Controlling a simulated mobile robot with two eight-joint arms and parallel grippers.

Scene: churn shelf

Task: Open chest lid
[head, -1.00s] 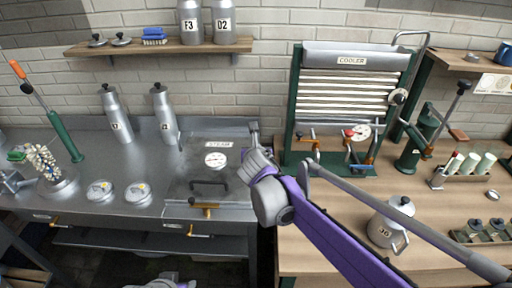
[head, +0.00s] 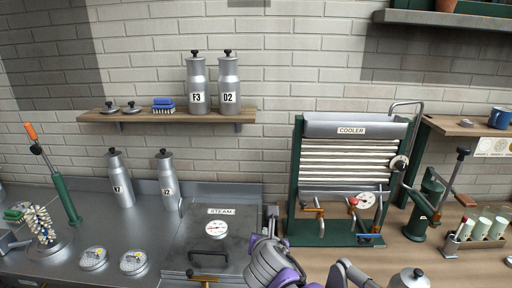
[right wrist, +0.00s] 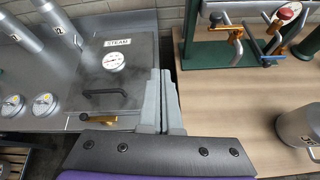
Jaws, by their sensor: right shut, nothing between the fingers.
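The steam chest lid (head: 240,246) is a flat grey metal panel set in the steel counter, marked STEAM, with a round gauge (head: 216,229) and a dark bar handle (head: 208,254). It lies flat and closed. In the right wrist view the lid (right wrist: 139,75) shows with its handle (right wrist: 104,92) left of the fingers. My right gripper (head: 273,215) is shut and empty, at the lid's right edge, apart from the handle. In the right wrist view its grey fingers (right wrist: 163,85) are together. My left gripper is not in view.
A green cooler (head: 349,165) stands on the wooden bench right of my right gripper. Milk cans (head: 119,180) stand on the counter behind and left of the lid. Round gauges (head: 133,262) lie left of it. A shelf (head: 165,115) with cans is above.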

